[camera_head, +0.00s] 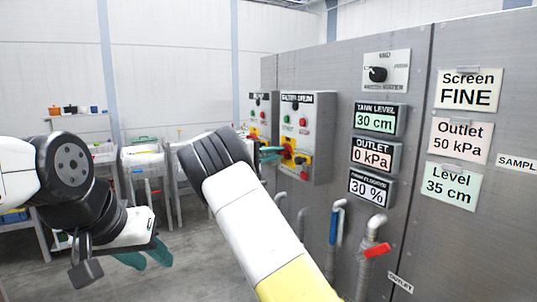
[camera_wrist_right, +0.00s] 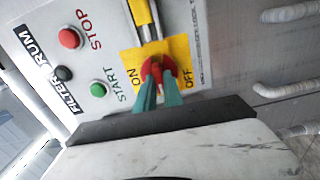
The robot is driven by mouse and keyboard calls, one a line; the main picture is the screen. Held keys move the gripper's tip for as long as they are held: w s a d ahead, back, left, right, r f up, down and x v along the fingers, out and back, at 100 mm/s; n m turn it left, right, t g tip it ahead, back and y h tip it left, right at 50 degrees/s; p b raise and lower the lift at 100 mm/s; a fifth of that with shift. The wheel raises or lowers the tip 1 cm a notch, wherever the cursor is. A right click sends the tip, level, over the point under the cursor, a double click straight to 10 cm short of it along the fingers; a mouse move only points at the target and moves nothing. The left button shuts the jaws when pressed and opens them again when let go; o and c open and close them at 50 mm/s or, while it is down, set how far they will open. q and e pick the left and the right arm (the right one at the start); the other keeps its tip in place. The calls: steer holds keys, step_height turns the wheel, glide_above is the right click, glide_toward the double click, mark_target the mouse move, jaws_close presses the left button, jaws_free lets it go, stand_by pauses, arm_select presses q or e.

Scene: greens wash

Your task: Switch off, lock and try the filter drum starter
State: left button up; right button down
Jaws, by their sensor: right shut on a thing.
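The filter drum starter box (camera_head: 318,110) is on the grey panel in the head view. Its label, red STOP button (camera_wrist_right: 70,38) and green START button (camera_wrist_right: 98,89) show in the right wrist view. Its red switch handle (camera_wrist_right: 157,70) sits on a yellow plate (camera_wrist_right: 130,58) marked ON and OFF. My right gripper (camera_wrist_right: 159,90) is shut on this handle, teal fingers either side. The fingers partly hide the handle, so I cannot tell its exact setting. In the head view, my left gripper (camera_head: 147,258) is low at the left, teal fingers apart, nothing visible between them.
A similar starter box (camera_head: 262,112) stands just left of it. Display panels (camera_head: 380,119) and a selector knob (camera_head: 378,74) are to the right. Pipes with a blue-handled valve (camera_head: 334,225) and a red-handled valve (camera_head: 376,250) stand below. Benches (camera_head: 145,165) line the back; the floor between is open.

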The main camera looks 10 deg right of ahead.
steer(key=shift+f+n, duration=0.1)
steer(key=shift+n, duration=0.3)
steer(key=c, duration=1.5)
jaws_free()
steer(key=v, duration=0.8)
